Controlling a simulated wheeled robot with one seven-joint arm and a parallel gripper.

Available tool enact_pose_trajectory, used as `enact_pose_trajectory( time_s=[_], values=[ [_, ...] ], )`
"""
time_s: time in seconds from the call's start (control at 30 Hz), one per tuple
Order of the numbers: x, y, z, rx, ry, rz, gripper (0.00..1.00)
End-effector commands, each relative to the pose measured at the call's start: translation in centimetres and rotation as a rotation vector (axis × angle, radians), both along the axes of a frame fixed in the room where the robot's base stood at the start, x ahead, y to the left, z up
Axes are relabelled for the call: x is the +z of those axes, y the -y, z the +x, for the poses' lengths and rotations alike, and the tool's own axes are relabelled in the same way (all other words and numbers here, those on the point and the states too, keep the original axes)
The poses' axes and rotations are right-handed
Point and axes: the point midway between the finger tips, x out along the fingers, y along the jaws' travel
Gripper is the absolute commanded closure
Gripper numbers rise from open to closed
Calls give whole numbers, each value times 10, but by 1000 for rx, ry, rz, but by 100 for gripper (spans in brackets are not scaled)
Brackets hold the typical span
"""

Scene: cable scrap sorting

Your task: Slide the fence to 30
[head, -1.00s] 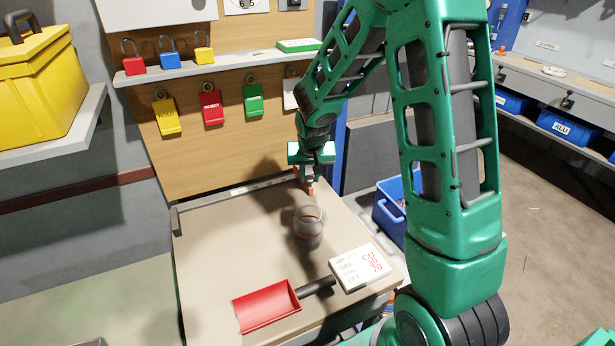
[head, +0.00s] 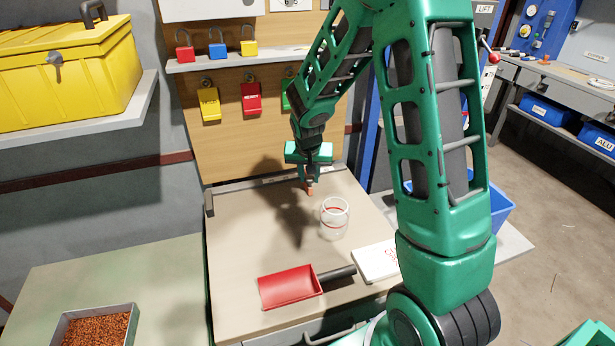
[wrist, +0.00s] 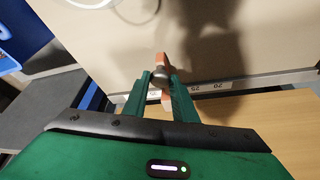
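The fence (wrist: 161,66) is an orange piece with a dark rounded knob, at the rail along the table's back edge. It also shows as an orange bit below my gripper in the head view (head: 310,188). My gripper (wrist: 160,82) points down there, its two green fingers close against both sides of the knob, shut on it. The scale (wrist: 228,83) on the rail shows 20 and 25 to the right of the fence in the wrist view.
A clear jar (head: 334,219) stands on the table just right of my gripper. A red scoop (head: 290,287) and a white card (head: 376,262) lie nearer the front. A tray of copper granules (head: 97,328) is at lower left. The tabletop left of the gripper is clear.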

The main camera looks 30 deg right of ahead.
Motion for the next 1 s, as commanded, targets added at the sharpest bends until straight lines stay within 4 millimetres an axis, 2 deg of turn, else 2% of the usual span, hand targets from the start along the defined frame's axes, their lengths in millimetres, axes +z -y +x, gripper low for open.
enact_pose_trajectory(
  time_s=[0.03, 0.07, 0.47, 0.57, 1.0],
  values=[
    [0, 0, 0, 1, 0, 0, 64],
    [0, 0, 0, 0, 0, 1, 57],
    [5, 0, -2, -1, 1, 0, 57],
    [16, -2, -5, -1, 3, 0, 57],
    [83, -17, -28, 1, 3, 1, 57]
  ],
)
